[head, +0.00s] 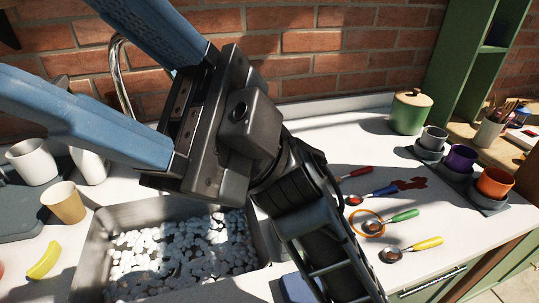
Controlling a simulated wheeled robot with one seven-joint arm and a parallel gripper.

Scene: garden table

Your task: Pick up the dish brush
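I cannot make out a dish brush in the head view; the arm and gripper hide part of the sink and counter. My gripper (68,52) is large and close to the camera, with two blue fingers reaching up and left. The fingers stand wide apart, with brick wall and counter showing between them. Nothing is seen held between them, but their tips run out of the picture.
A metal sink (92,262) holds many white lumps. Left are a paper cup (64,203), white mug (32,161) and yellow item (44,259). Right are several colour-handled spoons (412,248), a green pot (410,112), a cup tray (450,180) and a filled holder (488,134).

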